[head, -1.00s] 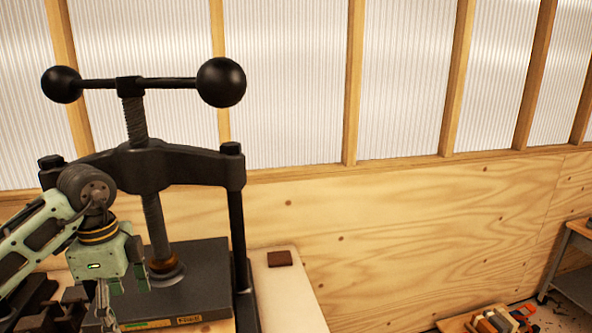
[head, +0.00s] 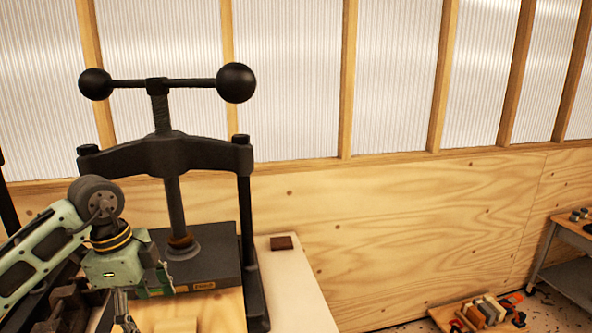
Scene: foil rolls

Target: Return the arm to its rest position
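My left arm comes in from the left of the head view, in pale green and grey. Its gripper (head: 122,318) hangs downward in front of the black screw press (head: 165,157). The fingers are small and partly cut off by the bottom edge, so I cannot tell whether they are open or shut. No object shows clearly between them. My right arm and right gripper are out of view.
The press has a dark base block (head: 212,262) on a bench. A small brown block (head: 281,243) lies on the pale bench top (head: 290,275). A low wooden tray (head: 440,318) with several items lies at lower right. A metal-legged table (head: 572,236) stands at far right.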

